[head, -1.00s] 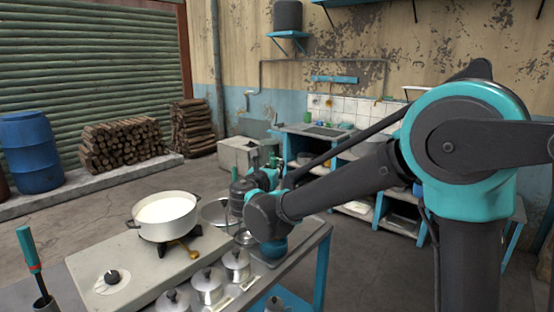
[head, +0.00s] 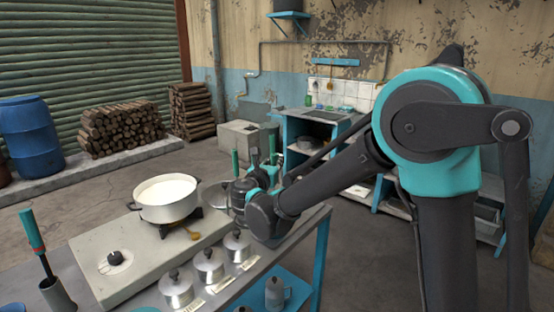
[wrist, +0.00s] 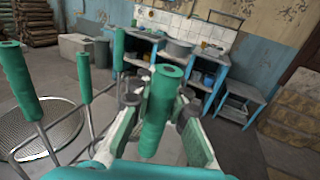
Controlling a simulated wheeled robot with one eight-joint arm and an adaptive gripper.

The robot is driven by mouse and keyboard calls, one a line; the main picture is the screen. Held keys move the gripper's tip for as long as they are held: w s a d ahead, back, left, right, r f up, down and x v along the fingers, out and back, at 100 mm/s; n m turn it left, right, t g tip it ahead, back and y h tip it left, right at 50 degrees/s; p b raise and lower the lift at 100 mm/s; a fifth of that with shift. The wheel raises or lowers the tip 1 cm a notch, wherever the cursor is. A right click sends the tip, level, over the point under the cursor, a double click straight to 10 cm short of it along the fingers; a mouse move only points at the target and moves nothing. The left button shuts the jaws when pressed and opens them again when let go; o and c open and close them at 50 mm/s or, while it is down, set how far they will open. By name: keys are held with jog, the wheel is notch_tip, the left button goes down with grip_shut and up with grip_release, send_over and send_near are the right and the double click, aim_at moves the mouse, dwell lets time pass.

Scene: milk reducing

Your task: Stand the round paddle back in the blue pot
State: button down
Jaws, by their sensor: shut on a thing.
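My gripper (wrist: 160,112) is shut on an upright green handle (wrist: 162,95) in the wrist view. It is likely the round paddle's handle; the round end is hidden below. Other green-handled tools stand to its left in the wrist view, one with a round perforated skimmer disc (wrist: 50,128). In the head view my gripper (head: 256,168) is over the far right end of the steel table, with a green handle (head: 235,162) just left of it. I cannot make out the blue pot now; my arm and gripper cover that table end.
A white pot of milk (head: 166,198) sits on the stove (head: 105,262). Several lidded tins (head: 208,265) line the table's front. A green-and-red-handled tool (head: 33,232) stands in a metal cup (head: 57,294) at left. A blue-framed counter (wrist: 170,57) is beyond.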

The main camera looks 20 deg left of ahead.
jog(key=c, duration=1.4)
grip_release()
jog(key=shift+s, duration=0.15)
jog(key=s, duration=1.1)
jog(key=shift+s+a, duration=0.15)
jog(key=shift+s, duration=0.2)
jog(key=s, duration=0.9)
jog(key=shift+a, duration=0.15)
